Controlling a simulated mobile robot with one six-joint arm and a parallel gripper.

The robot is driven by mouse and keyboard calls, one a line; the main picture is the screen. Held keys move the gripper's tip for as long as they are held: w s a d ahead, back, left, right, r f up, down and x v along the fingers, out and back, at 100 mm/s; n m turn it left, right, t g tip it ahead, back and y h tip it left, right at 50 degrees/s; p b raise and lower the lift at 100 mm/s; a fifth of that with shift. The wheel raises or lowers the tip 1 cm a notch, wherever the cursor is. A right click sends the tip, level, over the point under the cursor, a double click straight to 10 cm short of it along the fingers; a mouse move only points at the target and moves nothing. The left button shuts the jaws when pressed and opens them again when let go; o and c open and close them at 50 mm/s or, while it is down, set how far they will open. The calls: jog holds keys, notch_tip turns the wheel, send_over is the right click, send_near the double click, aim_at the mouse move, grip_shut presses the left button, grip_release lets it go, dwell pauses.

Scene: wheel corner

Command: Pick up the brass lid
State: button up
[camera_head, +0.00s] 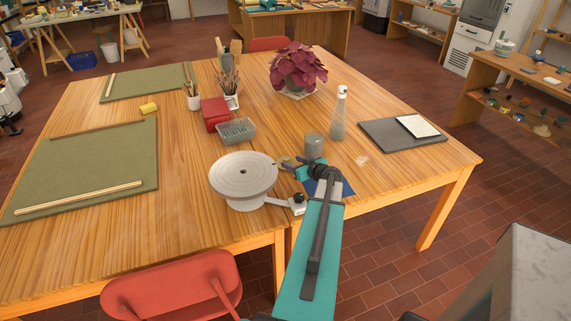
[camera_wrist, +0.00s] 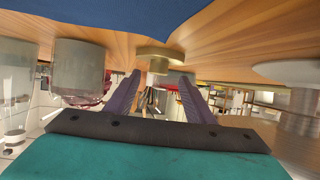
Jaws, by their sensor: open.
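The brass lid (camera_wrist: 160,54) shows in the wrist view as a flat round disc with a small knob. It lies on the wooden table, which appears upside down there. In the head view only a small part of the lid (camera_head: 286,160) shows, left of my gripper (camera_head: 296,164). In the wrist view my gripper (camera_wrist: 160,77) is open and empty. Its two dark fingers point toward the lid, one to each side of the knob in the picture. I cannot tell how far the fingertips are from it.
A grey cylinder jar (camera_head: 314,145) stands just behind my gripper. The pale wheel (camera_head: 243,172) stands close on the left. A blue cloth (camera_head: 346,188) lies under my wrist. A glass tray (camera_head: 236,131) and a spray bottle (camera_head: 339,115) stand farther back.

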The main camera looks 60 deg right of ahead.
aim_at(288, 160)
jog(key=shift+p+x, duration=0.9)
jog(key=shift+x, duration=0.35)
jog(key=shift+p+x, duration=0.55)
jog(key=shift+x, duration=0.75)
jog(key=shift+s+d, duration=0.1)
jog(key=c, duration=1.1)
